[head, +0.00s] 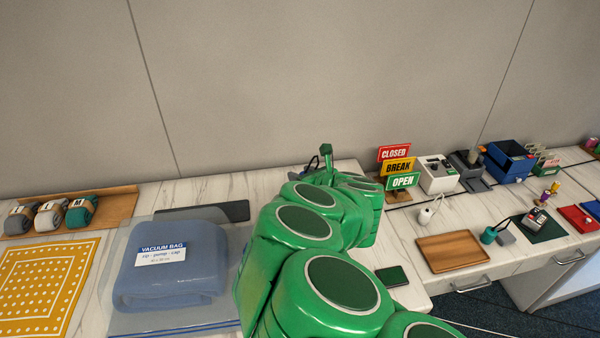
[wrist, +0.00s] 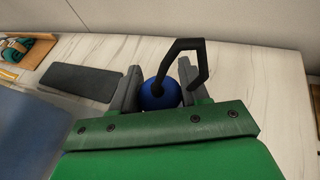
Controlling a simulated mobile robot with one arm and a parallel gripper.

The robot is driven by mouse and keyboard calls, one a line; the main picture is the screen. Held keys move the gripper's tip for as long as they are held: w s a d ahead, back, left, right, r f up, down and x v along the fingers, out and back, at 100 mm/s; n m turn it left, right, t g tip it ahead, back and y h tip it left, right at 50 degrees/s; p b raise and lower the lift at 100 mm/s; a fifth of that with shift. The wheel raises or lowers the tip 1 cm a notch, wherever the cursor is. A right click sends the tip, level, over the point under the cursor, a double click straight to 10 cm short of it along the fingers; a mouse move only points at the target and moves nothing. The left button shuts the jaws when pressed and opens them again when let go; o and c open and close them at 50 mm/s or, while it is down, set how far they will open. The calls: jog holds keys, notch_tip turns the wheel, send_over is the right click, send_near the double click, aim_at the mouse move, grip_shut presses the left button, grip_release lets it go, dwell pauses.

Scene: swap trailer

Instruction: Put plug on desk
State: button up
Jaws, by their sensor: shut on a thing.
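My gripper (wrist: 160,90) is shut on a blue round piece (wrist: 158,97), which sits between its two grey fingers. A black angular bar (wrist: 186,45) rises from beside the piece and bends to the right; I cannot tell if this is the plug. The white desk top (wrist: 235,75) lies beneath and around it in the wrist view. It also shows in the head view (head: 405,225). In the head view my green arm hides the gripper and most of what it holds. A small white item with a cord (head: 427,215) stands on the desk at right.
A blue vacuum bag (head: 170,285) lies at left, with a dark flat pad (head: 238,211) behind it. A phone (head: 391,276), a wooden tray (head: 450,266) and sign stack (head: 398,168) are right of my arm. Bare desk shows right of the gripper in the wrist view.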

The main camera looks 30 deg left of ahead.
jog(key=shift+s+d+r, duration=0.5)
jog(key=shift+s+d, duration=0.3)
jog(key=shift+s+d+r, duration=0.5)
jog(key=shift+s+d, duration=0.3)
